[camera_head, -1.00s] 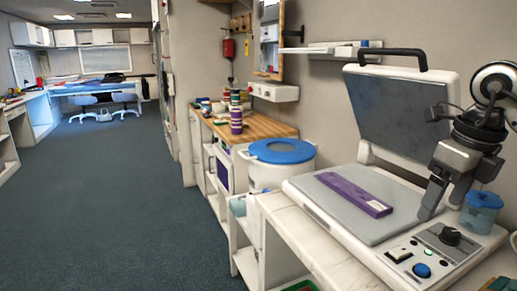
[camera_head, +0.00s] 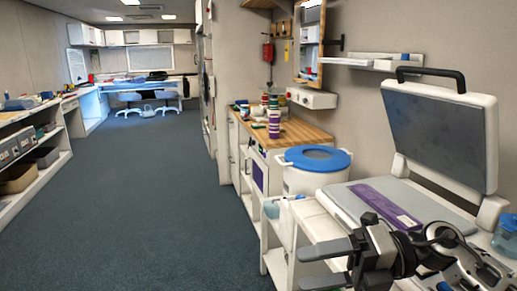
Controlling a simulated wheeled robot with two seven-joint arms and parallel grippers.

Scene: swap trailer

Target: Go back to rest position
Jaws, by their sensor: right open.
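My right gripper (camera_head: 322,263) is at the lower right of the head view, with its two grey fingers apart and pointing left. It is open and empty, in front of the white counter and the heat press. The white press (camera_head: 482,142) stands open at the right, its dark upper plate tilted up. A purple strip (camera_head: 388,206) lies flat on the grey lower pad, apart from my gripper. My right arm hides the press's control panel. My left gripper is out of view.
A white bin with a blue lid (camera_head: 317,158) stands left of the press. A wooden counter (camera_head: 292,133) with stacked rolls is behind it. Shelves (camera_head: 35,155) line the left wall. The dark floor (camera_head: 150,200) between is clear.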

